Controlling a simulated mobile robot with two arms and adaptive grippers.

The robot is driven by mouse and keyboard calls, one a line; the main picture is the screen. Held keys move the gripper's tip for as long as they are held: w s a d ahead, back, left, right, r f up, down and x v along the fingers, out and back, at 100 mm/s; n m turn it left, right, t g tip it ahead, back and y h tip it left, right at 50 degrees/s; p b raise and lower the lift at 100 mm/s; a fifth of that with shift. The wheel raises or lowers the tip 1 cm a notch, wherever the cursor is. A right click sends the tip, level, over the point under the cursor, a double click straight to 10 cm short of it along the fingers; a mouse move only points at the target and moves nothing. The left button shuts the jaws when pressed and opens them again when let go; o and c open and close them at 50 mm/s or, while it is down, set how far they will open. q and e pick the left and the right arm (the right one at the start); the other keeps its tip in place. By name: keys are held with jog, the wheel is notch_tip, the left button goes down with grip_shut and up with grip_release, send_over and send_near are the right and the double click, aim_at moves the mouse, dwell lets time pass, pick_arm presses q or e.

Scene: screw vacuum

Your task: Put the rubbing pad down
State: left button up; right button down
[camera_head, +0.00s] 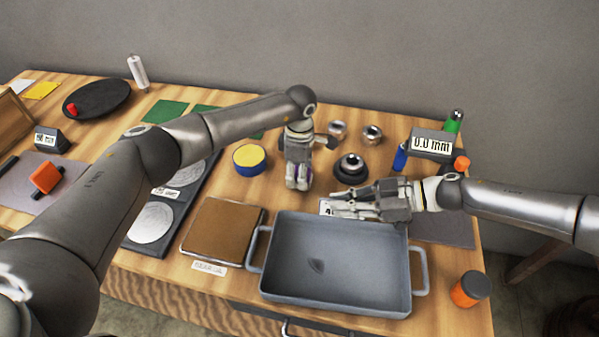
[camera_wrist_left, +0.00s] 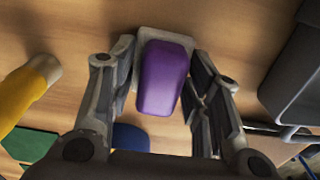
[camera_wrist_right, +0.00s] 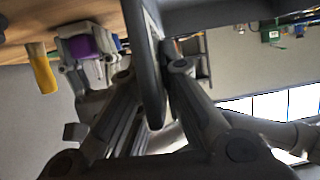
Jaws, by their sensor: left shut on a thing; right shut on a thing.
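The rubbing pad (camera_wrist_left: 162,78), a rounded purple block with a pale plate at its far end, sits between the fingers of my left gripper (camera_wrist_left: 165,90). In the head view, my left gripper (camera_head: 297,180) points down at the table behind the grey tray (camera_head: 335,297), mostly hiding the pad. I cannot tell whether the pad touches the wood. My right gripper (camera_head: 350,203) is at the tray's far right side.
A yellow-topped tub (camera_head: 249,157) stands left of my left gripper, and a dark round fitting (camera_head: 350,170) stands right of it. A brown board (camera_head: 222,228) lies left of the tray. The gauge display (camera_head: 432,145) and an orange jar (camera_head: 470,289) are on the right.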

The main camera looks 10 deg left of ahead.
pick_arm(q)
jog(key=shift+f, duration=0.15)
jog(key=o, duration=1)
notch_tip(320, 180, up, 12)
jog(key=shift+r, duration=0.2)
jog(key=shift+o, duration=0.3)
